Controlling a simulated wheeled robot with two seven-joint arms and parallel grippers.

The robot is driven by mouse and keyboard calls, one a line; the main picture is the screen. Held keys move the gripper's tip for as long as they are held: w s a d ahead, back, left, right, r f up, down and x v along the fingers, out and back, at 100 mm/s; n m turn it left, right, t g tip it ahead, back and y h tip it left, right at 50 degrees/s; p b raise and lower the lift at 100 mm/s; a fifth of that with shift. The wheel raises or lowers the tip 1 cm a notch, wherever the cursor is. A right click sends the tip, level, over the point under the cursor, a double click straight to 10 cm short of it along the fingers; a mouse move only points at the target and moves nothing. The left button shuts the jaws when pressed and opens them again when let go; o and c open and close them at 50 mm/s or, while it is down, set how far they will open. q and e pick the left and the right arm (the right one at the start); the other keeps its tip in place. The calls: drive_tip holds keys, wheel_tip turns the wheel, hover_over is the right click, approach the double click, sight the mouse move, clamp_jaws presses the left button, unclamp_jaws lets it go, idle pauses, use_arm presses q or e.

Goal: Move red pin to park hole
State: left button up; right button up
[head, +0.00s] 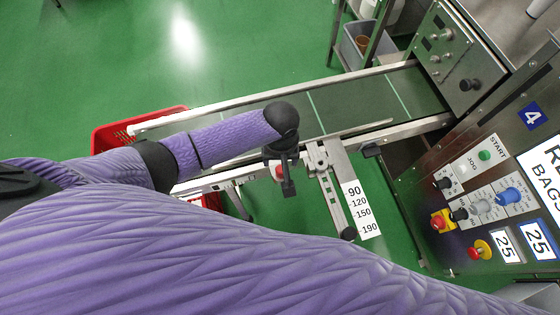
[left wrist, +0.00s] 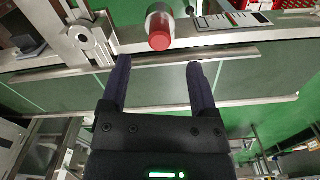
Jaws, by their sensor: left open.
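The red pin shows as a red cap on a pale metal body in the left wrist view (left wrist: 159,40), and as a small red spot beside my left gripper in the head view (head: 279,172). My left gripper (left wrist: 158,66) is open, its two dark fingers spread with the pin just beyond and between the tips. In the head view my left gripper (head: 284,172) points down at the near conveyor rail and partly covers the pin. A slotted metal bar (head: 327,190) beside it runs along a white scale marked 90 to 190. I cannot tell which hole is the park hole.
A conveyor (head: 340,107) with metal side rails runs behind the gripper. A red crate (head: 115,134) stands at its left end. The machine's control panel (head: 485,190), with buttons and knobs, is at the right. A purple arm part of mine fills the lower foreground.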

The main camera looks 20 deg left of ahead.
sight(281, 169)
use_arm(q)
wheel_tip(281, 169, up, 4)
drive_tip(key=shift+r+p, duration=0.15)
drive_tip(key=shift+p, duration=0.55)
use_arm(e)
drive_tip(key=shift+w+a+r, duration=0.1)
drive_tip(key=shift+w+r, duration=0.1)
drive_tip(key=shift+r, duration=0.95)
